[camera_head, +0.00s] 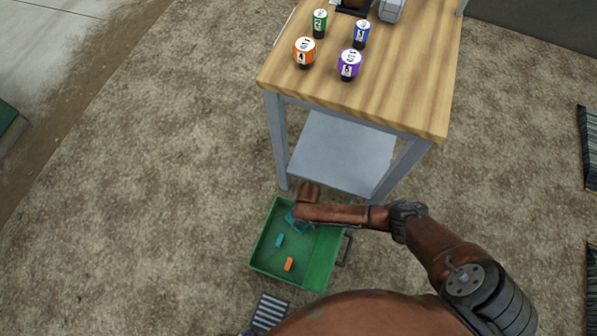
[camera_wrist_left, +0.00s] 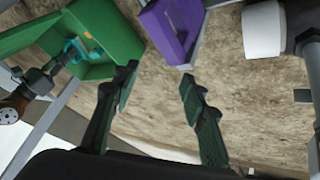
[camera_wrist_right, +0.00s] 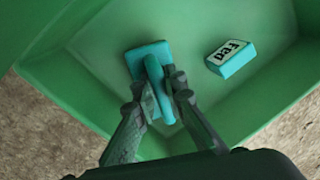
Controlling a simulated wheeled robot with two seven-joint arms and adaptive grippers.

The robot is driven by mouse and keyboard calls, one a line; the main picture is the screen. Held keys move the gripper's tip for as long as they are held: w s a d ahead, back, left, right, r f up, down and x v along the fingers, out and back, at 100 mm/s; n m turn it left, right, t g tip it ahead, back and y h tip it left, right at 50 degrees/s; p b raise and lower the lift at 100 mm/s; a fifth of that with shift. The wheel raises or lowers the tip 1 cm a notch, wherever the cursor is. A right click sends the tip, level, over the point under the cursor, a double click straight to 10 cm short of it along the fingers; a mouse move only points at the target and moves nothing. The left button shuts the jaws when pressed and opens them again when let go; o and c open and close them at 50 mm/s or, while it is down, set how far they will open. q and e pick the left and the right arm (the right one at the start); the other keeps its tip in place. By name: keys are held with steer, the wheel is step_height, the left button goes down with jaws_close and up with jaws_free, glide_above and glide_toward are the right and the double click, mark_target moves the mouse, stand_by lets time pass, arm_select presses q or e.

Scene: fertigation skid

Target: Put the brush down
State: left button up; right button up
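A teal block (camera_wrist_right: 231,57) marked "Fed" and an orange piece (camera_head: 289,264) lie in the crate. A wooden-topped bench (camera_head: 412,95) stands behind it, bearing several bottles, including an orange one (camera_head: 305,53). A purple crate (camera_wrist_left: 170,28) and a white cylinder (camera_wrist_left: 263,30) show in the left wrist view.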

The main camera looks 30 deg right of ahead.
steer(key=o, duration=0.4)
